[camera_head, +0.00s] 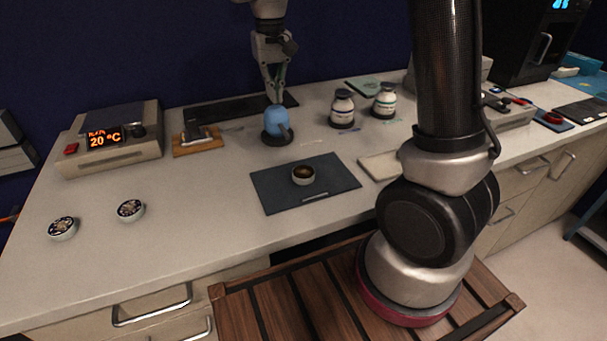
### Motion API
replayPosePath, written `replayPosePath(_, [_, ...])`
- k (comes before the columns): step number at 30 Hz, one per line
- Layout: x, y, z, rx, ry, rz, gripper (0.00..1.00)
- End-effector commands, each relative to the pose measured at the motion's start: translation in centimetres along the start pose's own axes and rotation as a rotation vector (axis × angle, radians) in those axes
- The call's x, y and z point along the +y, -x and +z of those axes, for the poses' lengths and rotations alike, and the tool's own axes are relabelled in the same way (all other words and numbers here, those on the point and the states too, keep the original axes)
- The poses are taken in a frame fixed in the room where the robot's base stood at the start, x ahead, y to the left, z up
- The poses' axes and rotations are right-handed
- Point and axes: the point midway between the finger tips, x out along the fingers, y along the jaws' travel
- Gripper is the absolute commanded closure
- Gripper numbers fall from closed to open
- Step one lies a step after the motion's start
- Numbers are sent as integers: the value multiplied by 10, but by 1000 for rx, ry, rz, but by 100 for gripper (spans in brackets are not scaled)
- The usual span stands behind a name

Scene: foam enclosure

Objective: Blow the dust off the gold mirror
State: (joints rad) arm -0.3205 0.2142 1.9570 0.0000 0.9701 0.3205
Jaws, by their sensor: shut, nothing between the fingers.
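A small round white holder with a dark gold-brown face (302,174), which looks like the gold mirror, lies on a dark grey mat (273,193). Dust on it is too small to make out. A blue rubber blower bulb (277,122) sits on a round dark base behind the mat, to the left of the mirror. My gripper (275,97) points down right at the top of the bulb, with its fingers shut and nothing between them. I cannot tell whether the fingertips touch the bulb.
Two round white containers (130,209) stand at the left. A hotplate (108,139) reading 20 °C and a wooden block (198,141) are behind them. Two white bottles (343,108) stand right of the bulb. A pale slab (380,166) lies beside the mat.

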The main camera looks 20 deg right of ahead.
Motion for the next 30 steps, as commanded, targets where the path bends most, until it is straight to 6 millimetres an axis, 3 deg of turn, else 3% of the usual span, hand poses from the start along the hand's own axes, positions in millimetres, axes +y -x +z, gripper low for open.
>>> replayPosePath(11, [0, 1, 0, 0, 0, 0, 100])
replayPosePath(30, [0, 59, 0, 0, 0, 0, 100])
